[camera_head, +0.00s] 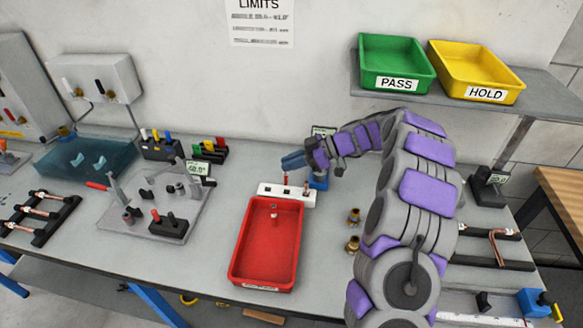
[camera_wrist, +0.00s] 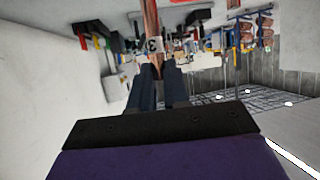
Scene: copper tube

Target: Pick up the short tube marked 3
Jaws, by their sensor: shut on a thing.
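The short copper tube marked 3 (camera_wrist: 151,20) shows in the wrist view, with its white label bearing the 3 near my fingertips. My gripper (camera_wrist: 158,78) is shut on it, with the two dark fingers either side of the tube. In the head view my gripper (camera_head: 290,162) is above the white block (camera_head: 300,196) at the back of the red tray. A thin reddish piece (camera_head: 286,177) shows upright between the fingers and the block, and appears to be the held tube. I cannot tell whether its lower end touches the block.
The red tray (camera_head: 240,262) lies in front of the block with a small piece in it. Brass fittings (camera_head: 353,244) stand to its right. A grey fixture plate (camera_head: 145,228) is to the left. Green PASS (camera_head: 395,58) and yellow HOLD (camera_head: 475,68) bins sit on the shelf.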

